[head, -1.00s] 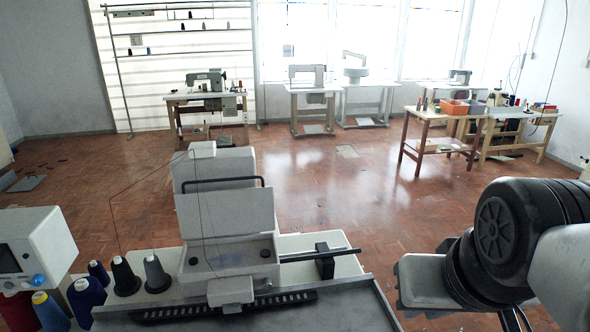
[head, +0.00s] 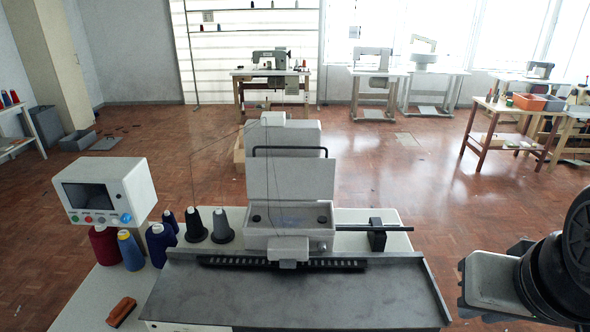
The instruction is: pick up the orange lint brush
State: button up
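The orange lint brush (head: 121,312) lies on the pale tabletop at the lower left of the head view. It has an orange-brown back and a dark lower edge. It lies left of the grey metal work plate and in front of the thread cones. My gripper is not in view.
The buttonhole machine (head: 290,190) stands in the middle behind a wide grey plate (head: 300,295). A control box with a screen (head: 110,190) stands at the left. Several thread cones (head: 222,228) stand between them. Open parquet floor (head: 400,185) lies behind.

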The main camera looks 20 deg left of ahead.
aim_at(124, 307)
jog(key=k+u, duration=0.2)
jog(key=u, duration=0.2)
jog(key=k+j+u, duration=0.1)
jog(key=u, duration=0.3)
jog(key=i+j+u, duration=0.1)
jog(key=u, duration=0.3)
jog(key=i+j+u, duration=0.15)
jog(key=u, duration=0.3)
jog(key=i+j+u, duration=0.15)
jog(key=u, duration=0.25)
jog(key=k, duration=0.65)
jog(key=i+j+z, duration=0.1)
jog(key=z, duration=0.25)
jog(key=i+j+z, duration=0.2)
jog(key=z, duration=0.2)
jog(key=i+j+z, duration=0.1)
jog(key=z, duration=0.25)
jog(key=i+j+z, duration=0.1)
jog(key=j, duration=0.3)
jog(key=i+j+z, duration=0.15)
jog(key=j, duration=0.2)
jog(key=i+j+z, duration=0.1)
jog(key=j, duration=0.3)
jog(key=i+j, duration=0.1)
jog(key=j, duration=0.65)
jog(key=i+j, duration=0.15)
jog(key=j, duration=0.25)
jog(key=l+z, duration=0.05)
